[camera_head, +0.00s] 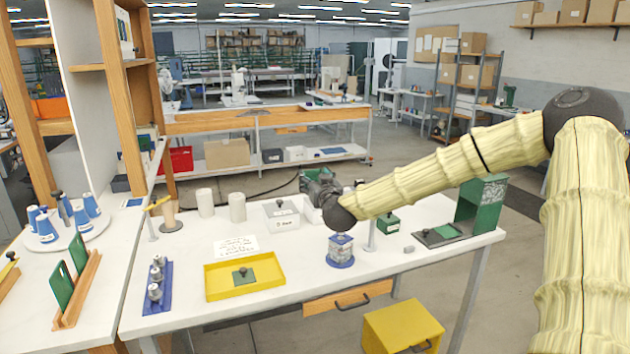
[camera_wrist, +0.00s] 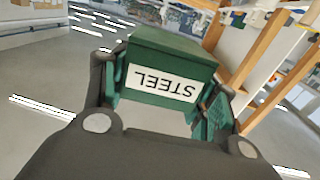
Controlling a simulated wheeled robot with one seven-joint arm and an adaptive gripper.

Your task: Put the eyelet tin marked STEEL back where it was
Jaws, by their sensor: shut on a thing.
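The green eyelet tin marked STEEL (camera_wrist: 165,60) fills the middle of the wrist view, its white label upside down there. My gripper (camera_wrist: 165,97) is shut on it, with one finger on each side. In the head view my dark gripper (camera_head: 320,186) is raised above the back of the white table, beyond the white box. Another small green tin (camera_head: 388,223) with a pale label stands on the table to the right, under my forearm.
The table (camera_head: 400,262) holds a yellow tray (camera_head: 222,290) with a green piece, a white box (camera_head: 283,222), white cylinders (camera_head: 237,206), a blue-based stand (camera_head: 341,260), a dark pad (camera_head: 425,240) and a green upright holder (camera_head: 488,210). A wooden shelf post (camera_head: 122,90) rises at left.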

